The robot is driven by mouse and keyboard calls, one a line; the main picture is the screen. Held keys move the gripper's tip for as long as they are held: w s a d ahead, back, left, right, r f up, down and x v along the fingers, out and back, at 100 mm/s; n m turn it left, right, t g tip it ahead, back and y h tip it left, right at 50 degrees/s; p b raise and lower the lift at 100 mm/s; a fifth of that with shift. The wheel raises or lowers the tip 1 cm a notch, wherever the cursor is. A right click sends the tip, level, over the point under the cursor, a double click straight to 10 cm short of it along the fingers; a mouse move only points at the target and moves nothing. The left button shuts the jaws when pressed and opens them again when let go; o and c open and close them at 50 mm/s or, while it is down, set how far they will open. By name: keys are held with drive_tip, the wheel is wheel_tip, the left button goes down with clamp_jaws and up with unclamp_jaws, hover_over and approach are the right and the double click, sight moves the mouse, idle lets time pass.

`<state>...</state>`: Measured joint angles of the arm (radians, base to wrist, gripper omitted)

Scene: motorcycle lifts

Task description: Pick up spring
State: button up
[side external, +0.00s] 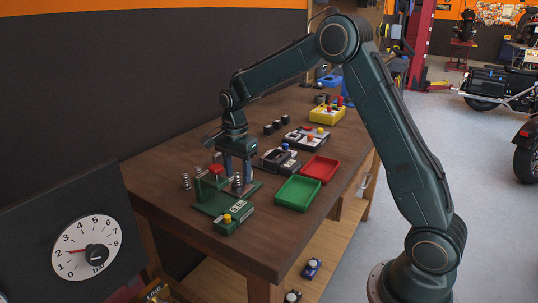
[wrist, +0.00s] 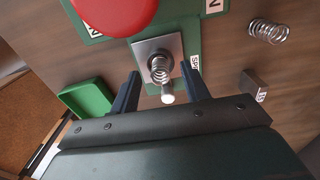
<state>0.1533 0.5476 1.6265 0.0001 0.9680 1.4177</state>
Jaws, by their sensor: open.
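A coiled metal spring (wrist: 160,66) stands around a pale peg on a square grey plate (wrist: 142,48) in the wrist view. The plate is on the green fixture (side external: 208,207), beside a partly hidden label. My gripper (wrist: 160,74) is open, with one dark finger on each side of the spring and peg; I see no contact. In the side view my gripper (side external: 238,172) points down over the fixture, close to a spring (side external: 238,184). Another spring (wrist: 268,31) is apart from the fingers at upper right of the wrist view.
A red button (side external: 215,169) is on the fixture, near my gripper. Another spring (side external: 186,181) stands at the left. A green tray (side external: 298,194) and a red tray (side external: 320,168) lie to the right. Boxes with coloured knobs stand farther back on the wooden table (side external: 165,175).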

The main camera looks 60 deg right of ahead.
sight(238, 174)
drive_tip(key=shift+f, duration=0.75)
clamp_jaws()
drive_tip(key=shift+r, duration=0.2)
wheel_tip(238, 174, up, 20)
idle(0.6)
drive_tip(key=shift+f, duration=0.15)
idle(0.4)
